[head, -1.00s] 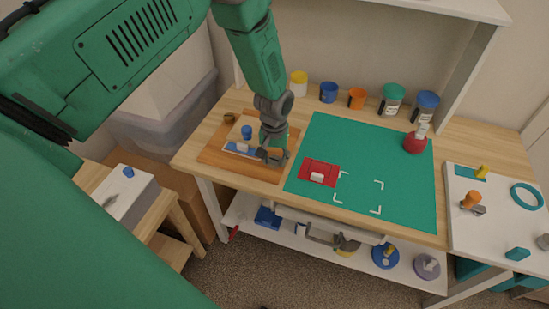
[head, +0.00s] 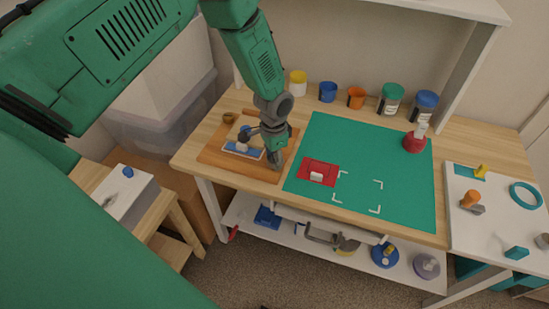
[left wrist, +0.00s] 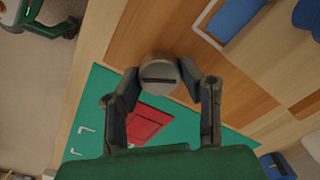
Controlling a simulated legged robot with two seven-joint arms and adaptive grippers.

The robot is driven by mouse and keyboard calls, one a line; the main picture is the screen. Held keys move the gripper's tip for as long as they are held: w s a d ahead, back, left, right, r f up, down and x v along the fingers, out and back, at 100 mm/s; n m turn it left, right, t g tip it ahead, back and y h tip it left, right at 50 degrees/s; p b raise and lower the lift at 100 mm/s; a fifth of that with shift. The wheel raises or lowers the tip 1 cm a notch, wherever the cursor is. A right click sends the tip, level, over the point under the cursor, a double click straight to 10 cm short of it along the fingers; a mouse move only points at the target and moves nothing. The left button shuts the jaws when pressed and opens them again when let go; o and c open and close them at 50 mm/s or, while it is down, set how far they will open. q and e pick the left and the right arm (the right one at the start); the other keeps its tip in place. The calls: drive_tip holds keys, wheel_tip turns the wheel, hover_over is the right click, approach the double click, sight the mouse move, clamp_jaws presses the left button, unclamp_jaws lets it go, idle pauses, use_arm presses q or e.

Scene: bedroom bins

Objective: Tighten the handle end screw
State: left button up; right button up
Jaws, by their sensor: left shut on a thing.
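My left gripper (head: 273,164) is low over the right part of a wooden board (head: 212,157) on the workbench. In the left wrist view the two fingers of my left gripper (left wrist: 163,88) close from both sides on a round grey screw head (left wrist: 158,75) with a dark straight slot. In the head view the gripper hides this screw. A white and blue piece (head: 240,150) with a blue knob lies on the board just left of the gripper; blue parts (left wrist: 235,15) also show at the upper right of the left wrist view.
A green mat (head: 350,135) with a red patch (head: 326,167) lies right of the board. Several cups and jars stand along the back. A red-based item (head: 415,141) stands on the mat's right side. A white side table (head: 498,225) holds small parts. The mat's middle is clear.

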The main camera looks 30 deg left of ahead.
sight(273, 158)
use_arm(q)
drive_tip(key=m, duration=0.6)
drive_tip(key=shift+w+a+r, duration=0.1)
drive_tip(key=shift+w+r, duration=0.1)
drive_tip(key=shift+w, duration=0.05)
drive_tip(key=shift+m, duration=0.3)
drive_tip(key=o, duration=1.1)
drive_tip(key=shift+o, duration=0.2)
drive_tip(key=shift+s+f, duration=0.1)
wheel_tip(273, 158, up, 12)
drive_tip(key=shift+f, duration=0.1)
